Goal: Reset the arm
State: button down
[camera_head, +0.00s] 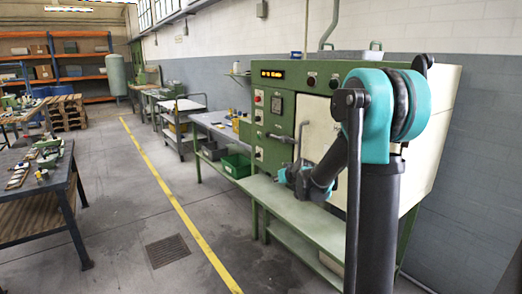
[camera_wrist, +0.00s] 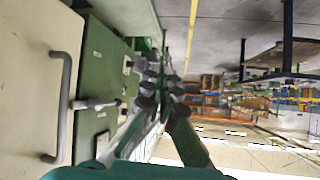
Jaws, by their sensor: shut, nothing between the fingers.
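My arm reaches from the right of the head view toward the front of the green machine (camera_head: 270,100). Its teal and black end is low in front of the machine, above the pale green bench (camera_head: 262,188). My gripper (camera_wrist: 160,72) shows in the wrist view as dark fingers near the middle. It is shut with nothing held. The machine's pale door (camera_wrist: 30,80) and its grey handle (camera_wrist: 60,110) lie to the left of the fingers. My arm hides part of the machine in the head view.
A green bin (camera_head: 236,165) stands on a lower shelf left of the machine. A work table (camera_head: 30,185) with parts stands at the left. Between them, the floor with a yellow line (camera_head: 172,193) and a drain grate (camera_head: 168,250) is open. Orange shelves (camera_head: 90,58) stand far back.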

jog(key=s+d+f+m+g+h, duration=0.1)
jog(key=s+d+f, duration=0.3)
jog(key=s, duration=0.9)
jog(key=s+d+f+m+g+h, duration=0.1)
jog(key=s+d+f+g+h, duration=0.1)
jog(key=s, duration=1.1)
jog(key=s+d+f+m+g+h, duration=0.1)
jog(key=s+d+f+g, duration=0.2)
jog(key=s, duration=1)
jog(key=d+f, duration=0.3)
jog(key=shift+s+f, duration=0.15)
jog(key=shift+s, duration=0.2)
jog(key=c, duration=2.2)
grip_release()
